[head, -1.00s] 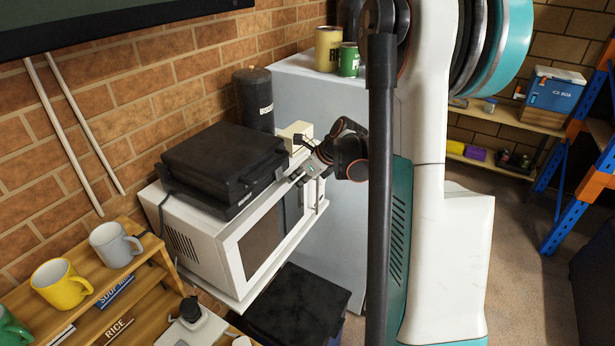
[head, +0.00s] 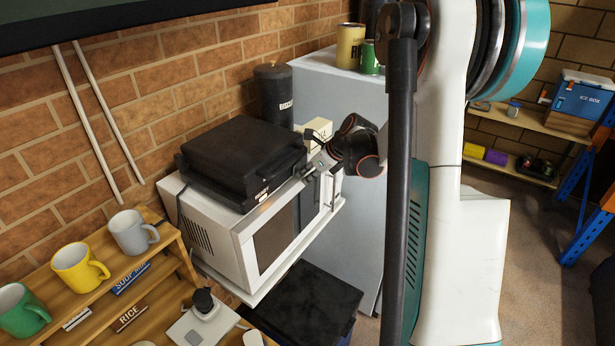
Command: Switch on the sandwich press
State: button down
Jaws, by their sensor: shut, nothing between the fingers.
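The black sandwich press (head: 240,158) sits with its lid down on top of the white microwave (head: 237,240), against the brick wall. Its front right corner carries a small light-coloured label or switch (head: 263,195), too small to read. My gripper (head: 312,168) is shut and empty, just right of the press at about the height of its lid edge. I cannot tell whether the fingertips touch the press. Part of the press's right side is hidden behind the gripper.
A black canister (head: 273,92) and a cream box (head: 319,128) stand behind the gripper. A grey fridge (head: 345,105) with tins on top stands right. A wooden shelf with mugs (head: 133,232) is at front left. A dark bin (head: 305,302) is below the microwave.

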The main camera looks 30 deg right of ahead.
jog(key=shift+r, duration=0.1)
jog(key=shift+r+p, duration=0.35)
jog(key=shift+r, duration=0.4)
jog(key=s+d+f+v, duration=0.1)
jog(key=s+v, duration=0.1)
jog(key=v, duration=1)
jog(key=shift+s, duration=0.25)
